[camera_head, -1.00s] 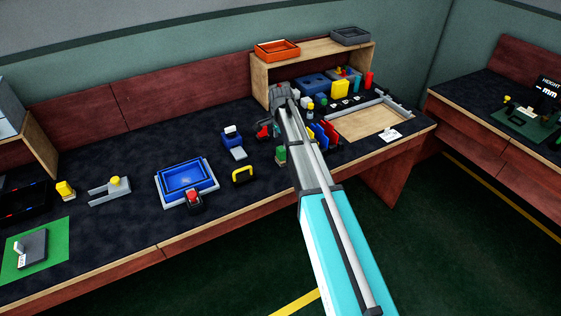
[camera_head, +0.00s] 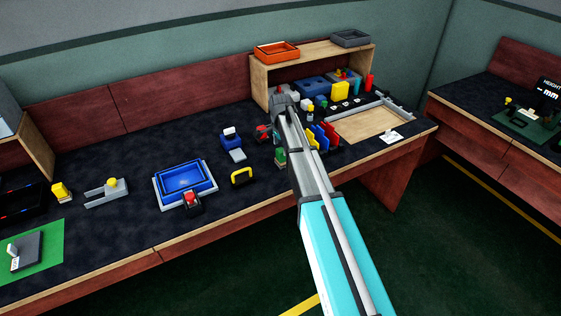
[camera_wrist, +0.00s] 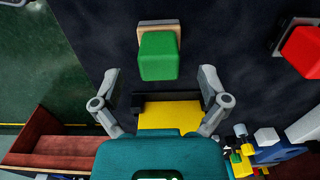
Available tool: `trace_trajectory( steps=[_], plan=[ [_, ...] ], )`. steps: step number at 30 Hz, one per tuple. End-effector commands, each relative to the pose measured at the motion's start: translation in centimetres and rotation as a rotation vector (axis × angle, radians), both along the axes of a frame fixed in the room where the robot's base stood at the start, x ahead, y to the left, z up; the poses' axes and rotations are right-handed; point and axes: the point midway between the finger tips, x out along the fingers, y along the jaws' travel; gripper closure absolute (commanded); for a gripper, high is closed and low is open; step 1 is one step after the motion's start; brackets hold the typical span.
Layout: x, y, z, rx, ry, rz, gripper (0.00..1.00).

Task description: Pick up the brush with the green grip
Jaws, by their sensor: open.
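The brush with the green grip (camera_wrist: 158,57) stands on the dark bench top in the wrist view, its green block above a pale wooden base. In the head view it shows as a small green block (camera_head: 280,155) just left of my arm. My gripper (camera_wrist: 160,76) is open and empty in the wrist view. Its two fingers are spread left and right of the near end of the green grip, with gaps on both sides. I cannot tell how high the fingers are above it. In the head view my arm hides the gripper.
A yellow piece (camera_wrist: 170,115) with a black edge lies between the finger bases in the wrist view. A red block (camera_wrist: 304,50) is at the right. Coloured upright plates (camera_head: 326,136) stand right of my arm. A yellow handle (camera_head: 242,175) and blue tray (camera_head: 184,195) are left.

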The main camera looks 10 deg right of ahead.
Motion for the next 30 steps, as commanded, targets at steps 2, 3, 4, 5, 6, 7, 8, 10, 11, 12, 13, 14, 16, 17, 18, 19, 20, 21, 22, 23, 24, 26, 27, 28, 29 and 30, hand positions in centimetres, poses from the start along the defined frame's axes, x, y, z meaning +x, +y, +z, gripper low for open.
trace_trajectory(
  steps=[2, 3, 4, 5, 6, 7, 8, 10, 11, 12, 13, 14, 16, 17, 18, 19, 20, 21, 22, 23, 24, 26, 27, 28, 29, 30],
  plan=[
    [-0.1, 0.0, -1.1, 0.0, 0.0, 0.0, 0.06],
    [-0.1, -0.1, -1.4, 0.0, 0.0, 0.0, 0.06],
    [-0.1, -0.1, -1.6, 0.0, 0.0, 0.0, 0.06],
    [-0.1, -0.1, -1.8, 0.0, 0.0, 0.0, 0.06],
    [-0.1, -0.1, -2.2, 0.0, 0.0, 0.0, 0.06],
    [-0.1, -0.1, -2.4, 0.0, 0.0, 0.0, 0.06],
    [-0.1, -0.1, -2.6, 0.0, 0.0, 0.0, 0.06],
    [-0.1, -0.1, -3.0, 0.0, 0.0, 0.0, 0.06],
    [-0.1, -0.1, -3.2, 0.0, 0.0, 0.0, 0.06],
    [-0.1, -0.1, -3.4, 0.0, 0.0, 0.0, 0.06],
    [-0.1, -0.1, -3.5, 0.0, 0.0, 0.0, 0.06],
    [-0.1, -0.1, -3.5, 0.0, 0.0, 0.0, 0.06],
    [-0.1, 0.0, -3.7, 0.0, 0.0, 0.0, 0.06],
    [-0.1, 0.0, -3.7, 0.0, 0.0, 0.0, 0.06],
    [-0.1, 0.0, -3.7, 0.0, 0.0, 0.0, 0.06],
    [-0.1, 0.0, -3.7, 0.0, 0.0, 0.0, 0.06],
    [-0.1, 0.0, -3.7, 0.0, 0.0, 0.0, 0.06],
    [-0.1, 0.0, -3.6, 0.0, 0.0, 0.0, 0.06],
    [-0.1, 0.0, -3.6, 0.0, 0.0, 0.0, 0.06],
    [-0.1, 0.0, -3.6, 0.0, 0.0, 0.0, 0.06],
    [-0.1, 0.0, -3.6, 0.0, 0.0, 0.0, 0.06],
    [-0.1, 0.0, -3.6, 0.0, 0.0, 0.0, 0.06],
    [-0.1, 0.0, -3.6, 0.0, 0.0, 0.0, 0.06],
    [-0.1, 0.0, -3.6, 0.0, 0.0, 0.0, 0.06],
    [-0.1, 0.0, -3.6, 0.0, 0.0, 0.0, 0.06],
    [-0.1, 0.0, -3.6, 0.0, 0.0, 0.0, 0.06]
  ],
)
